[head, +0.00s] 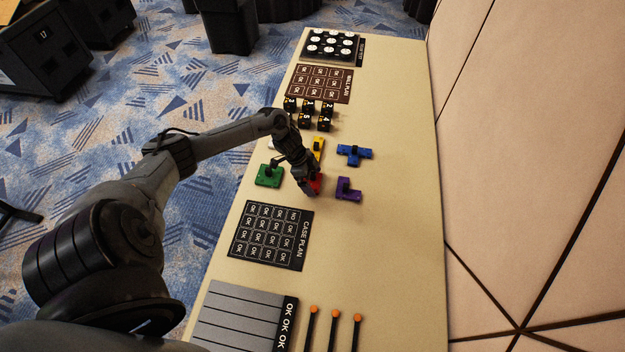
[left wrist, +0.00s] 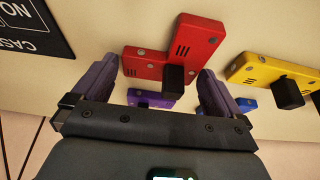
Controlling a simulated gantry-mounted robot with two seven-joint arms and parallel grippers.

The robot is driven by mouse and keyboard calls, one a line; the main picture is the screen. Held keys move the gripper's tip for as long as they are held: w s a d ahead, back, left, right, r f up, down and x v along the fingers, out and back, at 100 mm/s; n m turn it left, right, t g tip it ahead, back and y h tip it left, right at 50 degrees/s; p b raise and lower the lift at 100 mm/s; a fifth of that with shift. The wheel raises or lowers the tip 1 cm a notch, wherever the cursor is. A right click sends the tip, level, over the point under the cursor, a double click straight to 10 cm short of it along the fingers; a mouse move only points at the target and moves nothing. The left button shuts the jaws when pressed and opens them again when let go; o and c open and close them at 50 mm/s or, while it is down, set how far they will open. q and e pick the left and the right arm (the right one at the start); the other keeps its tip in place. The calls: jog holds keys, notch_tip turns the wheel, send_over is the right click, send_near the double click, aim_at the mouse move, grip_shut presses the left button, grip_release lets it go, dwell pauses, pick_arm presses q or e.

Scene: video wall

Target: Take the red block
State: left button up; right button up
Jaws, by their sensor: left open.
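The red block (head: 317,184) lies on the tan table, partly hidden by my left gripper (head: 310,186) in the head view. In the left wrist view the red block (left wrist: 198,38) is stepped in shape, with a black knob (left wrist: 173,78) standing up from it. My left gripper (left wrist: 156,72) is open, its two fingers apart on either side of the knob in that view. Nothing is held between the fingers; I cannot tell how high the fingertips are above the table. My right gripper is not in view.
Close around are a green block (head: 268,175), a yellow block (head: 318,148), a blue block (head: 354,153) and a purple block (head: 346,189). A case plan card (head: 271,234) lies nearer. Several small dark numbered blocks (head: 307,112) stand farther back. The table's right side is clear.

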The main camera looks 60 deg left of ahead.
pick_arm(q)
jog(key=shift+c, duration=0.5)
jog(key=c, duration=0.7)
jog(key=shift+r, duration=0.15)
